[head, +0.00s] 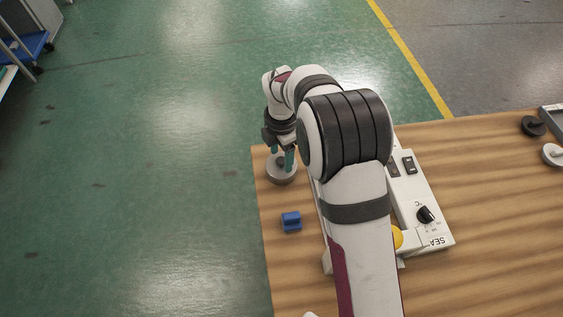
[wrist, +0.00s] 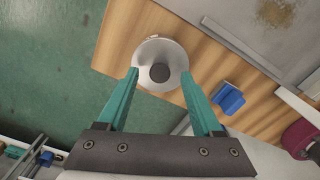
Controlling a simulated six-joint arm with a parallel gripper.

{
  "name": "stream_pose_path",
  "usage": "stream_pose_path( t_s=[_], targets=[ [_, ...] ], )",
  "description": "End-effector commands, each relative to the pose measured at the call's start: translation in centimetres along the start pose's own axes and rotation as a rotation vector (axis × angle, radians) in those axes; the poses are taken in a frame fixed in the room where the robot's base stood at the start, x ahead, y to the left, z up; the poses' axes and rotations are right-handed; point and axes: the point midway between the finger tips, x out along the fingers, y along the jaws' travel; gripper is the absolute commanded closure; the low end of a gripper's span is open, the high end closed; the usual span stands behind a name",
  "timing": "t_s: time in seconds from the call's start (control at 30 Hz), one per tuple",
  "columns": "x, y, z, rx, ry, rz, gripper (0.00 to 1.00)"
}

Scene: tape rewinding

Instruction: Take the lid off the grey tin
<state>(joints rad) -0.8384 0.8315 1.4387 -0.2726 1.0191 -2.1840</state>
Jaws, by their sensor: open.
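The grey tin (head: 281,175) stands on the wooden table near its far left corner in the head view. In the wrist view the tin (wrist: 147,52) is round and pale, with a dark round knob (wrist: 160,72) at the middle of its top. My gripper (head: 283,158) is over the tin, pointing down. In the wrist view my gripper (wrist: 160,76) is open, with its teal fingertips on either side of the knob. I cannot tell how high the fingertips are above the top. The arm hides part of the table.
A blue block (head: 291,221) lies nearer than the tin. A white panel device (head: 420,190) with switches and a dial lies to the right, partly behind my arm. A black knobbed disc (head: 533,126) and a white one (head: 553,155) lie at the far right. The table's left edge is close.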

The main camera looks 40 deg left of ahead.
Motion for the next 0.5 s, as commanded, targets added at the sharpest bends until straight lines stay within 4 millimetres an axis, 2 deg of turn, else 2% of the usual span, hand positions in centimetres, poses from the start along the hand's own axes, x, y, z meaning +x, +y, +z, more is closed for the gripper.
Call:
stream_pose_path(
  t_s=[0.1, 0.27, 0.37, 0.5],
  targets=[
    [1.03, 0.00, -0.04, 0.000, 0.000, 0.000, 0.33],
    [1.02, 0.01, -0.02, 0.001, 0.000, 0.001, 0.33],
    [1.00, 0.01, -0.02, 0.001, 0.000, 0.001, 0.47],
    [0.98, 0.02, -0.02, 0.001, 0.000, 0.001, 0.72]
  ],
)
